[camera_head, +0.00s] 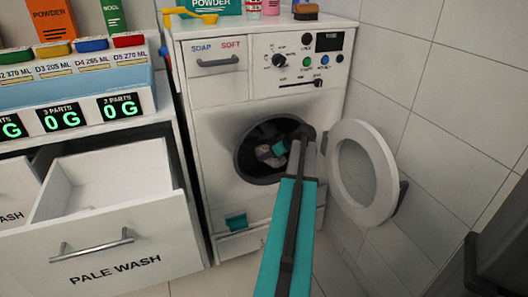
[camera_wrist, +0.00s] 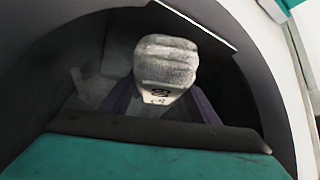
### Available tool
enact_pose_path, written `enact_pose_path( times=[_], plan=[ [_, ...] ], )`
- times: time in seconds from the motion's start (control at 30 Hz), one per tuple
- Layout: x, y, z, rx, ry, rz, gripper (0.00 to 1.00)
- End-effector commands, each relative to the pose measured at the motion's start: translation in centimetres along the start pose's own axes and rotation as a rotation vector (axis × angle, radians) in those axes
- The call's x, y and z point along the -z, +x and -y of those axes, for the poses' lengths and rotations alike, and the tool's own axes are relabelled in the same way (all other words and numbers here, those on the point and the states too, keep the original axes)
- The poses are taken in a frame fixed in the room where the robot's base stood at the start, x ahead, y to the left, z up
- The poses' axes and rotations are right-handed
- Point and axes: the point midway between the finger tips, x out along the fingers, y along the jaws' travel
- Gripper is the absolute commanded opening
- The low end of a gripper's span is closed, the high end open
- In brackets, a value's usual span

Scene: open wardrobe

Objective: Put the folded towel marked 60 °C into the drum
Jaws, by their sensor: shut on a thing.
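A grey folded towel (camera_wrist: 166,55) with a small pale tag shows in the wrist view. The marking on the tag is too blurred to read. My gripper (camera_wrist: 160,98) is shut on the towel, with a dark finger at each side of it. In the head view my arm reaches through the round opening of the washing machine (camera_head: 221,130), and my gripper (camera_head: 268,155) with the pale towel (camera_head: 263,152) is inside the dark drum (camera_head: 247,160). My arm hides part of the opening. I cannot tell whether the towel touches the drum wall.
The round door (camera_head: 347,185) stands open at the right of the opening. A pulled-out drawer marked PALE WASH (camera_head: 110,240) stands at the left. Bottles and boxes, including a teal powder box (camera_head: 217,6), stand on top. A tiled wall (camera_head: 440,120) is at the right.

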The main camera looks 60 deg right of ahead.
Motion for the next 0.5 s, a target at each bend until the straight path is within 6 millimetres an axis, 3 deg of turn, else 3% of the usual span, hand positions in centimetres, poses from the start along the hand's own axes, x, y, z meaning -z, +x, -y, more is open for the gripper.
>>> enact_pose_path(
  times=[0.5],
  plan=[
    [0.87, 0.88, -0.13, 0.0, -0.001, -0.001, 0.28]
  ],
)
